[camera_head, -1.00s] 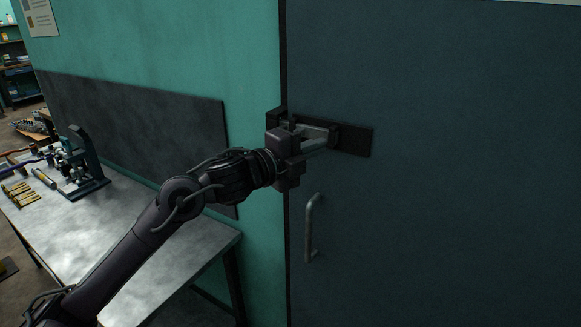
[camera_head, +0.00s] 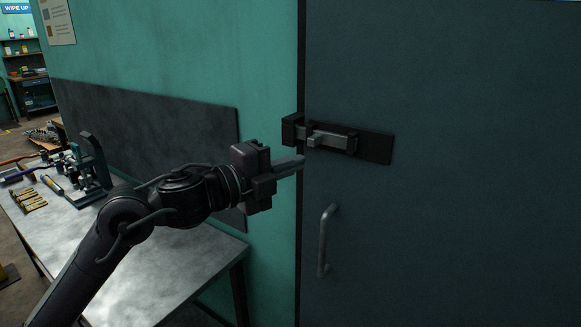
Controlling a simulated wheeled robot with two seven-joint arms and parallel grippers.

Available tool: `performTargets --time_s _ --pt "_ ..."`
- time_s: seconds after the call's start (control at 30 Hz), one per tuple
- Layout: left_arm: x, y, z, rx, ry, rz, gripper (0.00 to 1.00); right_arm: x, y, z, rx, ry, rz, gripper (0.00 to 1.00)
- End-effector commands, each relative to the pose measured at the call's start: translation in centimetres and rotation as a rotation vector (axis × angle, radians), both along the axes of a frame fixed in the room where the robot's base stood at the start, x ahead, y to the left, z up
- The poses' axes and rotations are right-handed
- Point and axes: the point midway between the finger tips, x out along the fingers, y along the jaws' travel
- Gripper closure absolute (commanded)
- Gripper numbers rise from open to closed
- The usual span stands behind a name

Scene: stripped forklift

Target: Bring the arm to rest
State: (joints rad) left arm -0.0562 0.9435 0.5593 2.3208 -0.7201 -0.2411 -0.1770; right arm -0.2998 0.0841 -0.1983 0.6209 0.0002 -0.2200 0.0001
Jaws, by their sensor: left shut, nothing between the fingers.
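My left arm (camera_head: 125,215) reaches in from the lower left, bent at its joints. My left gripper (camera_head: 300,161) is shut and empty, its fingers pointing right. In the picture its tips lie just below and left of a sliding bolt latch (camera_head: 325,139) on a dark door. The latch has a light metal bar on a black plate, and the bar spans from the door to a black keeper (camera_head: 290,130) at the frame side. The gripper looks apart from the latch. My right gripper is not in view.
The dark blue-grey door (camera_head: 460,230) fills the right side, with a vertical handle (camera_head: 325,240) below the latch. A metal workbench (camera_head: 170,265) with tools and a clamp-like device (camera_head: 95,165) stands left, under the arm. A teal wall with a dark panel (camera_head: 150,125) is behind.

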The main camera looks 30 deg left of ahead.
Motion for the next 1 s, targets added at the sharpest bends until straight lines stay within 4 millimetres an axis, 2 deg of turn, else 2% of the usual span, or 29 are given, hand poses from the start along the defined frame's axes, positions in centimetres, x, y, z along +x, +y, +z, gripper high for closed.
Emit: performTargets --time_s 0.4,0.47,0.57,0.67,0.77,0.8,0.87,1.0 --pt "0.1 0.1 -0.1 -0.005 0.003 0.002 1.00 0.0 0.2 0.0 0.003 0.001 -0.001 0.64" --pt "0.6 0.7 -0.6 -0.028 0.015 0.012 1.00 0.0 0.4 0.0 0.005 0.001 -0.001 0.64" --pt "2.3 3.0 -3.0 -0.119 0.067 0.051 1.00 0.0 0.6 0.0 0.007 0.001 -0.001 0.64" --pt "4.7 6.5 -7.8 -0.263 0.153 0.122 1.00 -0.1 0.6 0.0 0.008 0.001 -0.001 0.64" --pt "6.6 10.0 -14.5 -0.417 0.256 0.210 1.00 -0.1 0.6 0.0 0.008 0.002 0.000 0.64" --pt "7.1 11.1 -17.3 -0.471 0.295 0.245 1.00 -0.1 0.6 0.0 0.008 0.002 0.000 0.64" --pt "7.5 12.5 -21.7 -0.546 0.353 0.297 1.00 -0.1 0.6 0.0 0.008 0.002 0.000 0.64" --pt "6.9 14.5 -32.3 -0.696 0.489 0.421 1.00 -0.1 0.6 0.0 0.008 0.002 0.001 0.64"
